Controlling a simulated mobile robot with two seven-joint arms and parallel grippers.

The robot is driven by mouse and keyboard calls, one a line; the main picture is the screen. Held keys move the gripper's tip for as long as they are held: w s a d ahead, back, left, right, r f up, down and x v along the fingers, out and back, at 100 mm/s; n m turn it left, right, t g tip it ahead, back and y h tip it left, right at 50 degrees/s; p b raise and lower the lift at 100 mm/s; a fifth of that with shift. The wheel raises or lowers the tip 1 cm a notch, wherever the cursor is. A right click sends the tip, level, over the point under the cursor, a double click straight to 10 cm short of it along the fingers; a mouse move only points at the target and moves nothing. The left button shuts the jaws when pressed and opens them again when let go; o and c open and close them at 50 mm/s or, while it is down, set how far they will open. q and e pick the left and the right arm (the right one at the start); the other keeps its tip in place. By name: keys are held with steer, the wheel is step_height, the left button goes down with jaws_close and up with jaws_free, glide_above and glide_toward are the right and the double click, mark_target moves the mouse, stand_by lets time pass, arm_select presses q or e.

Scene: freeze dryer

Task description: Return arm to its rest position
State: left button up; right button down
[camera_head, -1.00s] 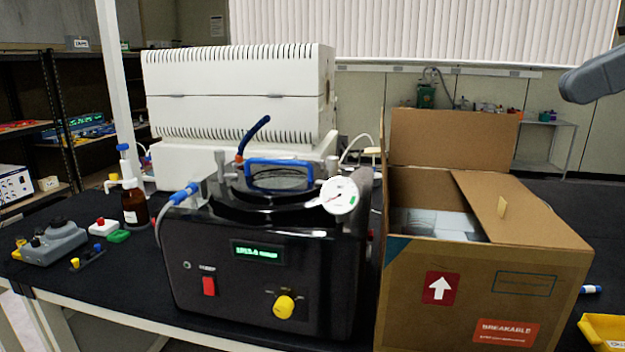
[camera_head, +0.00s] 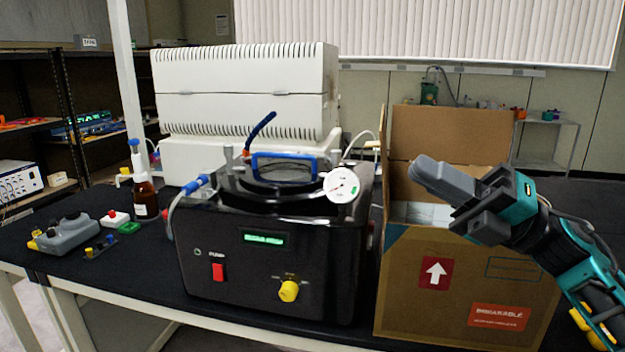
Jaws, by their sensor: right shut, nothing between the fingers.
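My right gripper (camera_head: 440,180) is in front of the open cardboard box (camera_head: 465,285) at the right, with its arm coming in from the lower right. Its grey fingers are together and point up and left, with nothing held. It hides part of the box's opening and right flap. The black freeze dryer (camera_head: 335,270) stands left of the box, apart from the gripper. It has a blue-handled lid (camera_head: 285,158), a round gauge (camera_head: 341,185), a red switch and a yellow knob. My left gripper is not in view.
A white machine (camera_head: 240,95) stands behind the freeze dryer. A brown bottle (camera_head: 145,198) with a blue top and a grey device (camera_head: 68,235) are on the black table at the left. The box's raised back flap (camera_head: 440,130) stands up near the gripper.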

steer(key=d+f+m+t+h, duration=0.3)
steer(key=f+m+t+h, duration=1.2)
steer(key=f+m, duration=1.4)
steer(key=s+f+m+g+h, duration=0.5)
steer(key=s+f+m+g, duration=0.3)
steer(key=s+f, duration=0.7)
step_height(320, 180, down, 5)
steer(key=shift+s+d+r+h, duration=0.15)
steer(key=shift+s+r+h, duration=0.05)
steer(key=shift+s+h, duration=0.1)
